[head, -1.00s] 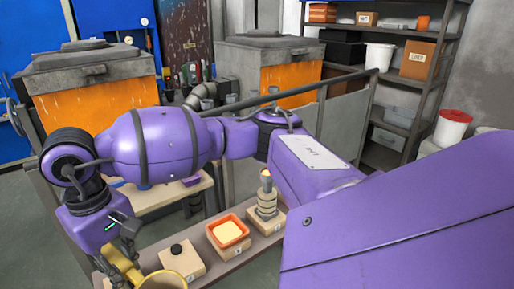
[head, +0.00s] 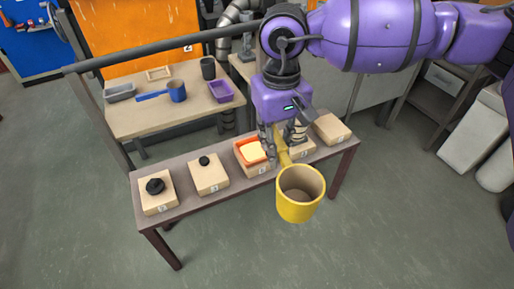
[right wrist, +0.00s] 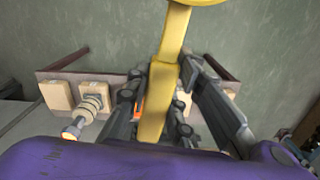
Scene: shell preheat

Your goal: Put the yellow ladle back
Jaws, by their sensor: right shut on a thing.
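The yellow ladle (head: 300,207) is in my right gripper (head: 279,148), which is shut on its handle. The cup of the ladle hangs out over the front edge of the narrow bench (head: 222,203), with its open mouth facing up. In the right wrist view the flat yellow handle (right wrist: 171,45) runs between the two fingers of my right gripper (right wrist: 164,85), and only the edge of the cup shows at the top. My left gripper is in neither view.
Several wooden blocks stand on the bench; one bears an orange dish (head: 242,151), others black pieces (head: 155,186). A ringed post (right wrist: 95,105) stands near my gripper. The back table (head: 140,115) holds a blue ladle (head: 176,91), a purple tray (head: 221,91) and a dark cup (head: 208,68).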

